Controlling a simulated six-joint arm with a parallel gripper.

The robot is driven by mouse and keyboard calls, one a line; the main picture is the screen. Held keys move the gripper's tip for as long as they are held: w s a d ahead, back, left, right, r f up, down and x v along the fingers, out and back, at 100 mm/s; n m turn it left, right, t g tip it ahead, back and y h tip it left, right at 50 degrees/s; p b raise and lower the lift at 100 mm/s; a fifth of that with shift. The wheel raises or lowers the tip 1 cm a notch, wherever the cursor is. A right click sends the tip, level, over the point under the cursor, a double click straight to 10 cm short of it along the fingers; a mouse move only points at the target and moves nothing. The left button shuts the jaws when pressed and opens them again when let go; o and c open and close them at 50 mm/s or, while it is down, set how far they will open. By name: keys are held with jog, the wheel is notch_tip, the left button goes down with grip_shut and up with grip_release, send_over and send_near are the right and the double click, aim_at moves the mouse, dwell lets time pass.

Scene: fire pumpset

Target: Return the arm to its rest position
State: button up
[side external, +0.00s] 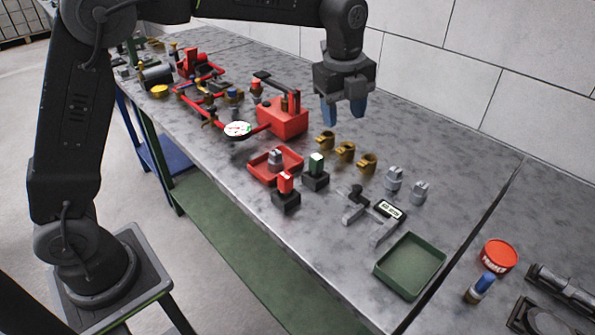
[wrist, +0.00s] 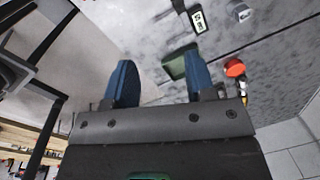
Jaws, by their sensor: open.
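My gripper (side external: 343,110) hangs above the grey bench, fingers pointing down, near the back wall and to the right of the red pump box (side external: 283,118). Its two blue fingers are apart with nothing between them. In the wrist view my gripper (wrist: 160,82) also shows its blue fingers spread and empty. The fingertips look clear of the bench top and of the brass fittings (side external: 345,151) in front of them.
A red tray (side external: 257,172) with a grey part, red and green switches, grey fittings, a black-grey tool (side external: 355,205) and a green tray (side external: 385,268) stand on the bench. A red tin (side external: 498,255) is at right. The white block wall (side external: 450,50) is close behind.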

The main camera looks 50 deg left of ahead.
jog(key=s+a+r+n+t, duration=0.1)
jog(key=s+a+r+n, duration=0.2)
jog(key=s+n, duration=0.4)
jog(key=s+a+r+n+t, duration=0.25)
jog(key=s+n, duration=0.25)
jog(key=s, duration=0.4)
jog(key=s+a+f+n, duration=0.1)
jog(key=s+f+n, duration=0.1)
jog(key=s+n, duration=0.3)
jog(key=s+a+f+n+t, duration=0.1)
jog(key=s+f+n, duration=0.2)
jog(key=s+n, duration=0.2)
jog(key=shift+s+a, duration=0.35)
jog(key=shift+s, duration=0.15)
